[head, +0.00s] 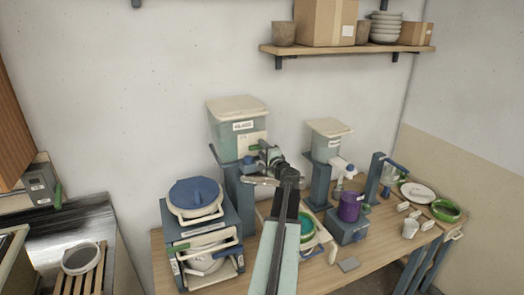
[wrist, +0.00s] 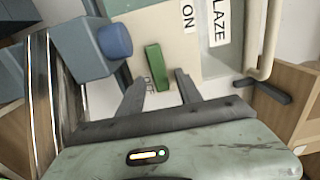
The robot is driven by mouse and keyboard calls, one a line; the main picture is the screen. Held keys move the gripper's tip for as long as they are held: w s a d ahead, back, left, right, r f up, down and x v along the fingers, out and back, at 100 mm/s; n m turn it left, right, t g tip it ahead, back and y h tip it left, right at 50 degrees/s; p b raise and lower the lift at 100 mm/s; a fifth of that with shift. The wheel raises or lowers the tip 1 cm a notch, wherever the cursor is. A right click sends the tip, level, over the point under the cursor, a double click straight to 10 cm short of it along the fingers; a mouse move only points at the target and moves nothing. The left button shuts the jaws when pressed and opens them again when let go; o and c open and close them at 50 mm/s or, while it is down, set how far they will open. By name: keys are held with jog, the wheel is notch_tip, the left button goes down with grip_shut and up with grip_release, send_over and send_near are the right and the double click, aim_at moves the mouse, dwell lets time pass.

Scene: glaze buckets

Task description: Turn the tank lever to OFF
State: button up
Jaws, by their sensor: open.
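The tank (head: 222,135) is a clear greenish bin with a pale lid on a blue stand, with a cream plate on its front. The tank lever (wrist: 156,67) is a short green bar on the plate (wrist: 165,28). An ON label (wrist: 187,15) is above right of it, and a partly hidden label, seemingly OFF (wrist: 148,84), is by its lower end. My gripper (wrist: 157,84) is open, one finger on each side of the lever's lower end. I cannot tell whether either finger touches it. In the head view my arm partly covers the plate.
A blue block with a round knob (wrist: 114,41) is close to the left finger. A second tank (head: 325,147) stands to the right, with a purple cup (head: 351,207) below. A blue-lidded bucket (head: 196,195) stands at the left. A shelf (head: 340,50) hangs above.

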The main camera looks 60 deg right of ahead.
jog(key=v, duration=0.7)
jog(key=shift+a, duration=0.15)
jog(key=shift+s, duration=0.15)
